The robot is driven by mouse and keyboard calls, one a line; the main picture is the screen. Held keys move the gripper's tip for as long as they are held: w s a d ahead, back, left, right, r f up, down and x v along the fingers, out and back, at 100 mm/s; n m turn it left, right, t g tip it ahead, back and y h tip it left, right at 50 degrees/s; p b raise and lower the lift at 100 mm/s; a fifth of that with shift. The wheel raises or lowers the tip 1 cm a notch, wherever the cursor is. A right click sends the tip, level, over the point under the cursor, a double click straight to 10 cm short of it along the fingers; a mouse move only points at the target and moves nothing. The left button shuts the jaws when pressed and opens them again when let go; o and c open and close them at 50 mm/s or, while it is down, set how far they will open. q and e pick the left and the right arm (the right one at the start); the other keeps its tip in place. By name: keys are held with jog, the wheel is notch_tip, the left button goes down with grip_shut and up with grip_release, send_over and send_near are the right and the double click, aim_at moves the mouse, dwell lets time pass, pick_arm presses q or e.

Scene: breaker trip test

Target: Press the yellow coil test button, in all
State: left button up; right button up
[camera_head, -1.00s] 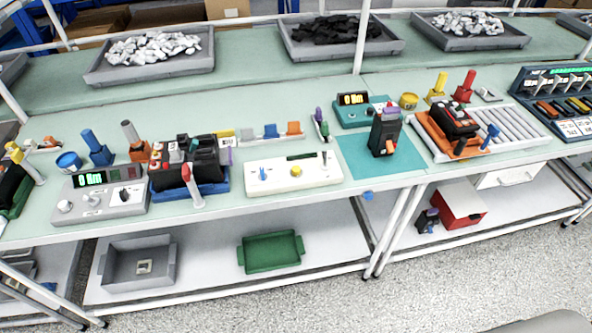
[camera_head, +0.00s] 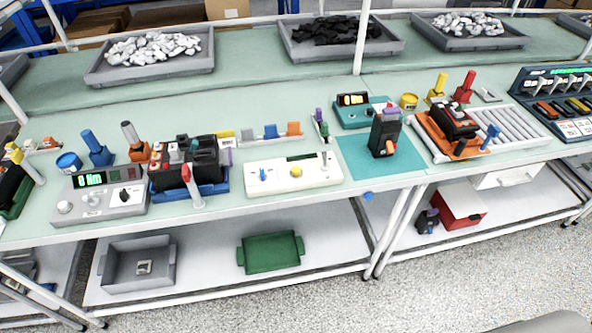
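A yellow round button (camera_head: 296,172) sits on the top face of a white test box (camera_head: 275,180) at the middle of the bench's front edge. The box also has a blue knob (camera_head: 263,174), a dark display strip (camera_head: 301,156) and a small upright lever (camera_head: 325,160). Neither of my grippers shows in the head view. Nothing covers the yellow button.
A grey meter box (camera_head: 98,197) and a blue tray (camera_head: 190,188) with black breakers stand to the left. A black device (camera_head: 384,132) stands on a teal mat (camera_head: 352,167) to the right. A green bin (camera_head: 271,252) is on the lower shelf.

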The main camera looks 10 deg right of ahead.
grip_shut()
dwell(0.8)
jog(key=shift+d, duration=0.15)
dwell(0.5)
